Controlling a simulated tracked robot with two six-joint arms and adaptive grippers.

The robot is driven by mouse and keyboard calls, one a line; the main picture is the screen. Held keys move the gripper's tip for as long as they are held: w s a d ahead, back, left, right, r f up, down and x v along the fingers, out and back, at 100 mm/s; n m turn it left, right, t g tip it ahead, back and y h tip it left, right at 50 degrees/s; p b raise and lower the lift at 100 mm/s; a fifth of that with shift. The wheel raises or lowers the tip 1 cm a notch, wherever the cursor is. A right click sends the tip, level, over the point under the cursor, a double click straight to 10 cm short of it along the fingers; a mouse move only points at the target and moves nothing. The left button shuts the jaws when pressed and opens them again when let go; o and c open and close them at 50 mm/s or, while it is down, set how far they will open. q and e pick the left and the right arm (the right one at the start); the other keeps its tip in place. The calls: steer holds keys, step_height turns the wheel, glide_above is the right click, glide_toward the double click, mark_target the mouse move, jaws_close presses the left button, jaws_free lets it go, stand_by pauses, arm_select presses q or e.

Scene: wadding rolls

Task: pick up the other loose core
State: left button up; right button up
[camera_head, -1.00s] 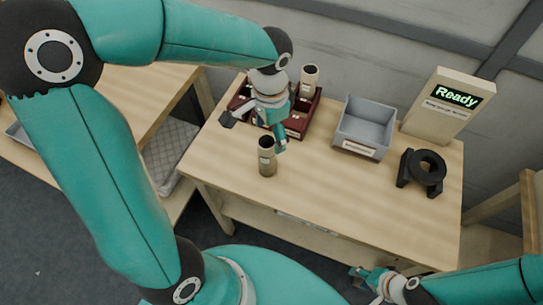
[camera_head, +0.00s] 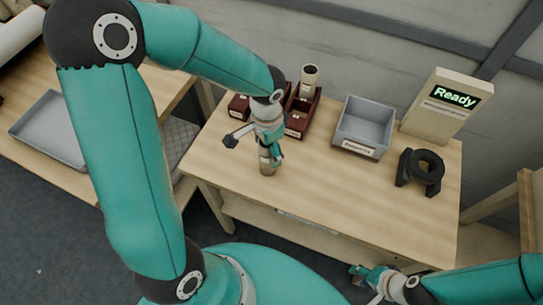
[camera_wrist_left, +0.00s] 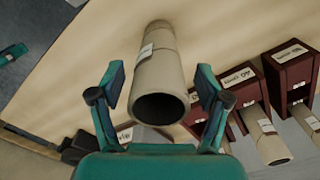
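A loose tan core (camera_head: 267,168) with a pale label stands upright near the table's left front edge. In the left wrist view the core (camera_wrist_left: 156,70) shows its hollow end between my fingers, with a gap on both sides. My left gripper (camera_head: 254,149) is open over the core's upper part; it also shows in the left wrist view (camera_wrist_left: 160,88). My right gripper (camera_head: 361,276) is low at the table's front, away from the core; its finger opening is too small to judge.
Dark red labelled holders (camera_head: 296,122) stand behind the core, with another core (camera_head: 309,80) upright there. A grey bin (camera_head: 363,132), a black ring stand (camera_head: 422,172) and a "Ready" display (camera_head: 440,105) stand to the right. The table's front middle is clear.

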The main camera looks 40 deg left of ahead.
arm_select(q)
steer(key=c, duration=1.1)
steer(key=shift+r, duration=0.1)
